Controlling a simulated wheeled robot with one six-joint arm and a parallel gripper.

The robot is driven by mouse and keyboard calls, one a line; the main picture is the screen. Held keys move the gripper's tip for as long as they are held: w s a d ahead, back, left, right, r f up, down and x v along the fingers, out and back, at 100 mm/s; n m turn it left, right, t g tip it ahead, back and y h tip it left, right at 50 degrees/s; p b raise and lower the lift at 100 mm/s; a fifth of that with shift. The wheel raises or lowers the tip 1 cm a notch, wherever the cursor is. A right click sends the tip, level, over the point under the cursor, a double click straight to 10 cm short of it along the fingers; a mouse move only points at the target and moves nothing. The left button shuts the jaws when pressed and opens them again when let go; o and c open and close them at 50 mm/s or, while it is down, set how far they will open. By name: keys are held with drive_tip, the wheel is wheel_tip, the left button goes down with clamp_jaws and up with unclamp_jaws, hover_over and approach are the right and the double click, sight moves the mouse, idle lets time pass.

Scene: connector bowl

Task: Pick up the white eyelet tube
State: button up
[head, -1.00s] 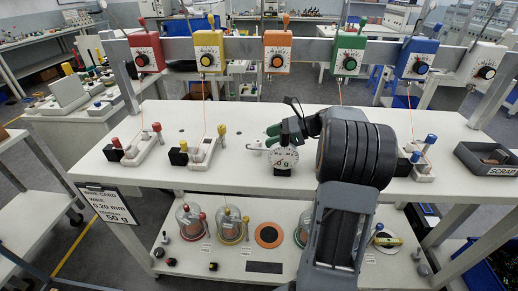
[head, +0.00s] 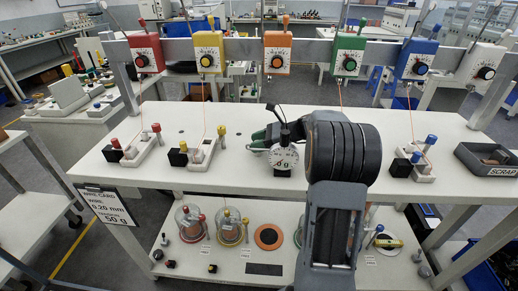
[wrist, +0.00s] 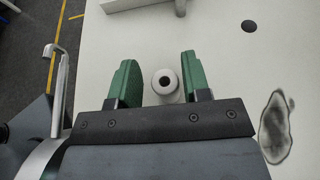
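The white eyelet tube (wrist: 165,91) shows end-on in the wrist view as a pale ring with a dark hole, on the white surface. My gripper (wrist: 158,66) is open, with one green finger on each side of the tube. The tube is nearer the right finger, with a gap to the left one. In the head view my gripper (head: 262,138) is low over the bench, beside a white dial gauge (head: 284,158). I cannot make out the tube there.
The white bench (head: 185,118) carries small fixtures with red (head: 137,148), yellow (head: 203,149) and blue (head: 417,164) posts. A dark scrap tray (head: 487,160) stands at the right end. A rail with coloured dial boxes (head: 277,52) crosses above. A dark hole (wrist: 249,26) lies in the surface.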

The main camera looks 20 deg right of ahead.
drive_tip(key=shift+w+d+f, duration=0.1)
drive_tip(key=shift+d, duration=0.05)
drive_tip(key=c, duration=0.7)
